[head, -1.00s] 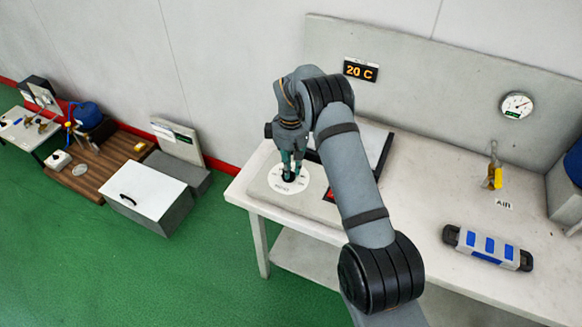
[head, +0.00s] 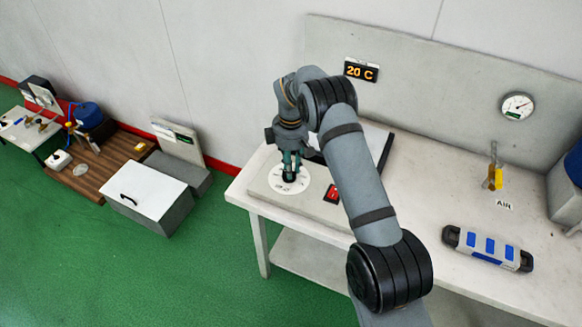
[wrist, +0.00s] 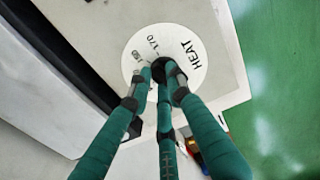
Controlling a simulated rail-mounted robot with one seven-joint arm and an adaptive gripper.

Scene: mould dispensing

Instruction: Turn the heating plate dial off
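The heating plate dial is a black knob (wrist: 159,68) on a white round disc (wrist: 196,77) marked HEAT and with numbers, on the near left of the bench. My gripper (head: 290,175) points down over it. In the wrist view, its three green fingers (wrist: 161,80) converge around the knob and appear closed on it, partly hiding the knob and the disc's markings. The heating plate (head: 318,207) is a pale slab around the disc. A red switch (head: 333,194) sits right of the dial. The display (head: 361,70) on the back panel reads 20 C.
A grey and blue case (head: 487,248) lies on the bench at the right. A yellow-handled air valve (head: 495,178) and a gauge (head: 517,106) are behind it. My forearm crosses above the bench. A white-lidded box (head: 146,190) stands left of the bench on the green floor.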

